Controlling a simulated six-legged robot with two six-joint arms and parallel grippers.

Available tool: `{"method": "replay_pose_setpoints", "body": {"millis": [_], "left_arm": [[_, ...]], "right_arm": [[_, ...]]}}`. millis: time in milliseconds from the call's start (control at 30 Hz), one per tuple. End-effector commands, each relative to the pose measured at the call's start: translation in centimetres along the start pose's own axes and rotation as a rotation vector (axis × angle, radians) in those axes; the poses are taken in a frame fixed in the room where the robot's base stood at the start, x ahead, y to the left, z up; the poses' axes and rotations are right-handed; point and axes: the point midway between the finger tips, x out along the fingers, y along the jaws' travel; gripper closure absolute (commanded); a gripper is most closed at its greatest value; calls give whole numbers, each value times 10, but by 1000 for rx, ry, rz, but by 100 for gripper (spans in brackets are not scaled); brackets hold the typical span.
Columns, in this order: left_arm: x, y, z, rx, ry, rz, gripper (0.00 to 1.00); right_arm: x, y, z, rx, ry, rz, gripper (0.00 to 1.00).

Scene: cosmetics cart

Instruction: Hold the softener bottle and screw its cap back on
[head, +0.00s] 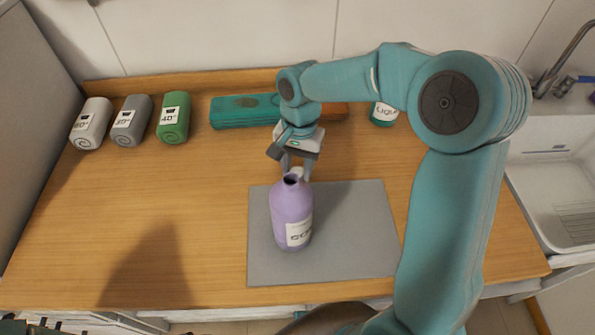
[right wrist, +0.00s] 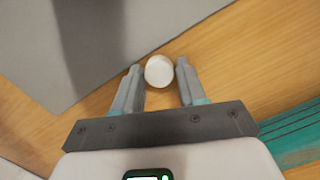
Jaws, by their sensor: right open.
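The purple softener bottle (head: 291,212) stands upright on the grey mat, its dark open mouth bare of a cap. A white round cap (right wrist: 159,71) lies on the wooden counter just off the mat's edge. In the head view it shows only partly, behind the bottle's neck. My right gripper (right wrist: 157,71) points down beyond the bottle, open, with one finger on each side of the cap. I cannot tell whether the fingers touch it. The right gripper (head: 297,172) also shows in the head view, its fingertips close behind the bottle's neck. My left gripper is not in view.
Grey mat (head: 345,235) is free right of the bottle. White, grey and green rolled towels (head: 173,118) sit at the back left. A teal box (head: 240,112) and a green labelled container (head: 384,114) are at the back. A sink (head: 550,185) is at the right.

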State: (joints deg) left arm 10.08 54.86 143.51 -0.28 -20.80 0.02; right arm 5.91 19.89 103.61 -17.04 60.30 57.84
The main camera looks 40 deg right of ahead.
Motion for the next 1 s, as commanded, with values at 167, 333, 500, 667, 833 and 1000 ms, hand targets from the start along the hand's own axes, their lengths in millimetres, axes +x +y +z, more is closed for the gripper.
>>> {"method": "replay_pose_setpoints", "body": {"millis": [167,333,500,667,833,1000], "left_arm": [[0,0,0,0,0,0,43],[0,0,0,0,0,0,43],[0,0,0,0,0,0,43],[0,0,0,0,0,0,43],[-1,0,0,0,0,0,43],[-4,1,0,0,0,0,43]], "right_arm": [[0,0,0,0,0,0,72],[0,0,0,-1,1,-1,96],[0,0,0,-1,1,-1,96],[-3,0,0,0,2,-2,96],[-20,-1,2,-1,4,-4,96],[-58,-1,6,-1,5,-6,96]]}}
